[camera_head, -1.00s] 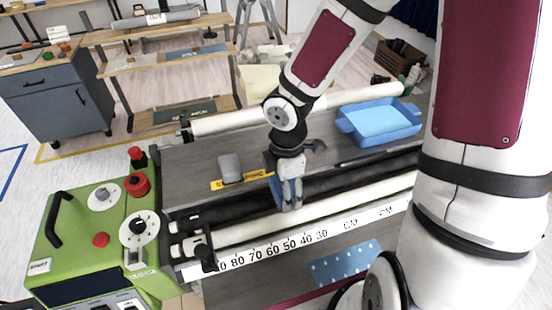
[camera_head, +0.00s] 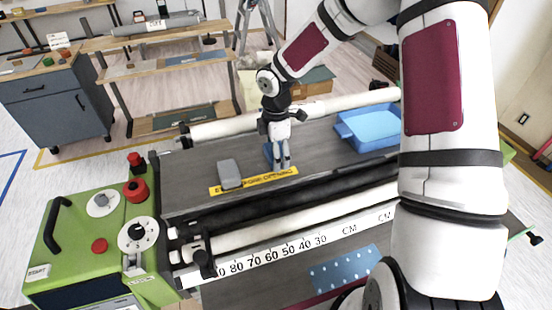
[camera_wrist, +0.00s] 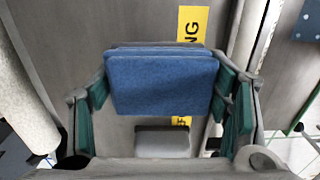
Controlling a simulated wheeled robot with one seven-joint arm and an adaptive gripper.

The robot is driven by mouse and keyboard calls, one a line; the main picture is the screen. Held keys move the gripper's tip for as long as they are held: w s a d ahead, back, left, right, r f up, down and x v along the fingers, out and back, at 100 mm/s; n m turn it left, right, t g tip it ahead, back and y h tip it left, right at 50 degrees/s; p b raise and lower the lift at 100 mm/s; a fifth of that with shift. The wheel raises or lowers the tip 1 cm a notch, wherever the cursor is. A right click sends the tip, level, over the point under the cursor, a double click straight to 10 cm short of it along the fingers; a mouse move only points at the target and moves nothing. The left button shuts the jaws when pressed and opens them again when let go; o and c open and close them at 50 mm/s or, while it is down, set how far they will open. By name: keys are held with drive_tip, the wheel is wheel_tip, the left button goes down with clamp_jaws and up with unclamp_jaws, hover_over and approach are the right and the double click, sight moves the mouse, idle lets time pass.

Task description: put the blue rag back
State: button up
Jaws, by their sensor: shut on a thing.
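The blue rag (camera_wrist: 160,82) is a flat, folded blue block held between the green-lined fingers of my gripper (camera_wrist: 165,98) in the wrist view. In the head view the rag (camera_head: 268,152) shows as a small blue patch at the left side of my gripper (camera_head: 281,166), which points down. My gripper is shut on it over the grey top of the machine, behind the yellow label strip. I cannot tell whether the rag touches the surface.
A grey block (camera_head: 229,173) sits left of my gripper beside the yellow label (camera_head: 254,181). A blue tray (camera_head: 375,128) stands to the right. White rollers run behind (camera_head: 240,126) and in front (camera_head: 300,222). A dotted blue sheet (camera_head: 345,270) lies at the front.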

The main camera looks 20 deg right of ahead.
drive_tip(key=shift+s+f, duration=0.15)
drive_tip(key=shift+f, duration=0.95)
drive_tip(key=shift+a+f, duration=0.1)
drive_tip(key=shift+f, duration=0.15)
drive_tip(key=o, duration=1.2)
